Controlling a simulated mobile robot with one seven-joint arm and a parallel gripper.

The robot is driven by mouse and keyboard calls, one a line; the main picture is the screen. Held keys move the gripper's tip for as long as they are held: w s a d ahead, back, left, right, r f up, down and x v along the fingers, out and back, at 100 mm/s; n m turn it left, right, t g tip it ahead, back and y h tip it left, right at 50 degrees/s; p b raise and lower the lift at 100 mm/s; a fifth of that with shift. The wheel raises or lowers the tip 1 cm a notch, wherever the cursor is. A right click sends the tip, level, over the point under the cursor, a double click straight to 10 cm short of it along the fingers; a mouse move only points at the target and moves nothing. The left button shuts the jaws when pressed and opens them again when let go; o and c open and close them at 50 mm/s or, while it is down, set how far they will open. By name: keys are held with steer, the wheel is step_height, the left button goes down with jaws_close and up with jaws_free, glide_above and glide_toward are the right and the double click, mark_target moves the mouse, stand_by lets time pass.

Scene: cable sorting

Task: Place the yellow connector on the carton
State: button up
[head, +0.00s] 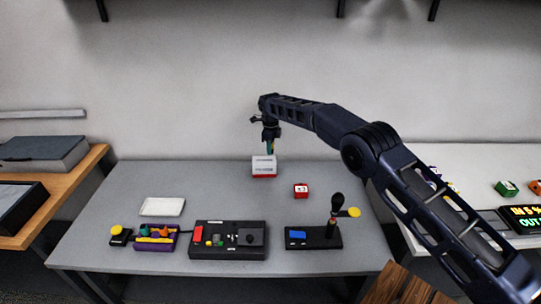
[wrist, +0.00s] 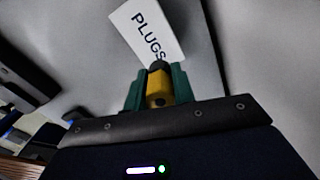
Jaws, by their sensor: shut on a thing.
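My gripper (head: 270,148) hangs over the back middle of the grey table, just above a white and red carton (head: 264,168). In the wrist view its green fingers (wrist: 156,84) are shut on the yellow connector (wrist: 158,92), which has a dark tip. The carton's white face with the word PLUGS (wrist: 147,28) shows just beyond that tip in the wrist view. I cannot tell whether the connector touches the carton. The connector is too small to make out clearly in the head view.
A white tray (head: 162,206) lies to the left. A black control box (head: 228,240), a purple holder (head: 156,238) and a joystick unit (head: 313,239) line the front edge.

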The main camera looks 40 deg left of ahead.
mark_target(271, 160)
steer(key=shift+f, duration=2.05)
steer(key=shift+f, duration=0.15)
steer(key=o, duration=1)
step_height(271, 160, up, 12)
steer(key=shift+r, duration=0.1)
